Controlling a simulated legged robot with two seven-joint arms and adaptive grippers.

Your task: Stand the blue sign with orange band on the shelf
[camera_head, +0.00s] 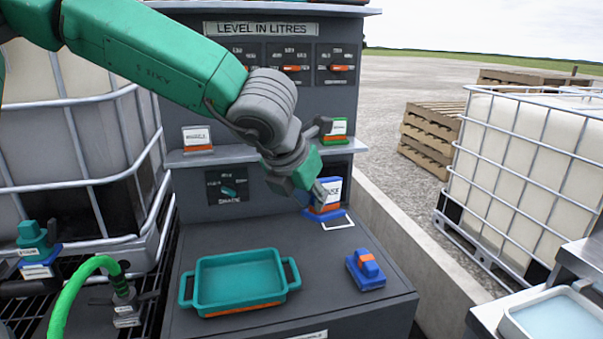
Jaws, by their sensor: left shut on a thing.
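The blue sign with orange band (331,192) has a white face with partly hidden lettering. It is upright at the back right of the grey bench top, next to a white outlined mark (338,222). My left gripper (313,196) reaches down from above and is shut on the sign's left side. Whether the sign's base touches the bench cannot be told. The grey shelf (230,155) runs across the panel above the bench. A sign with an orange band (197,138) stands at its left and a green-edged sign (338,128) at its right. My right gripper is not in view.
A teal tray with handles (240,282) sits at the front left of the bench. A blue block with an orange top (366,270) lies to its right. Level dials (290,66) are above the shelf. The shelf's middle is partly hidden behind my arm.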

